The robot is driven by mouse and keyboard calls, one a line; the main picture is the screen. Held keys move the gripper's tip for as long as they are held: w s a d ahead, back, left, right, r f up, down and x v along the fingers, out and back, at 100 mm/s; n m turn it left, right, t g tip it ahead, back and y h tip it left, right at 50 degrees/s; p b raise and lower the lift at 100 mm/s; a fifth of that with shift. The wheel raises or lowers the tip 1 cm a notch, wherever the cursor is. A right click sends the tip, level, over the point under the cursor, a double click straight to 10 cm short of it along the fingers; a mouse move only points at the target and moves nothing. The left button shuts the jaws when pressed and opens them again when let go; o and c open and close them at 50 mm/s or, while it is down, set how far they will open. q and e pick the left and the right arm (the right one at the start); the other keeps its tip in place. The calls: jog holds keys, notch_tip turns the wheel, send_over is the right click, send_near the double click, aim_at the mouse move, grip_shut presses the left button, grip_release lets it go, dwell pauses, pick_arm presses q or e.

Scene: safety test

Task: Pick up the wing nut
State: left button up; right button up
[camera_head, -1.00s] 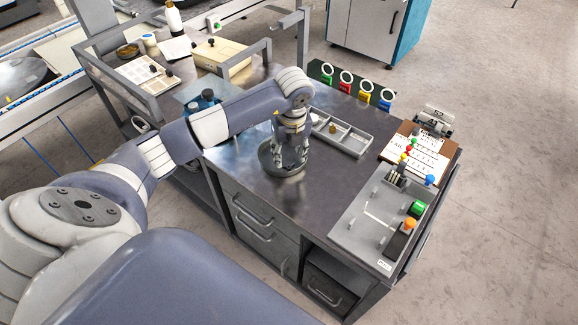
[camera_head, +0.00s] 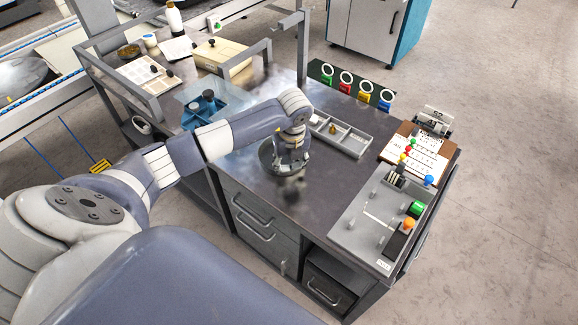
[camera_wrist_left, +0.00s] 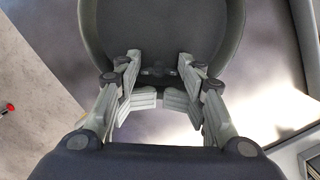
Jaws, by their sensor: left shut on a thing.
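My left gripper (camera_head: 288,160) reaches down into a round dark dish (camera_head: 270,166) over the bench. In the left wrist view my left gripper (camera_wrist_left: 159,72) has its fingers on both sides of a small dark winged part, likely the wing nut (camera_wrist_left: 158,72), inside the dish (camera_wrist_left: 105,35) near its rim. The gripper is shut on this part. The dish seems raised off the bench, with a dark reflection below it. In the head view the wing nut is hidden by the gripper. My right gripper is not in view.
A grey divided tray (camera_head: 345,138) with small parts stands right of the dish. A panel with knobs and switches (camera_head: 375,215) and a clipboard (camera_head: 415,160) lie further right. Blue containers (camera_head: 205,108) stand at left, near a metal rail. The front middle bench top is bare.

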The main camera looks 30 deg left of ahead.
pick_arm(q)
jog(key=shift+c, duration=0.4)
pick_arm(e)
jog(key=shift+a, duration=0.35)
pick_arm(q)
jog(key=shift+w+r, duration=0.1)
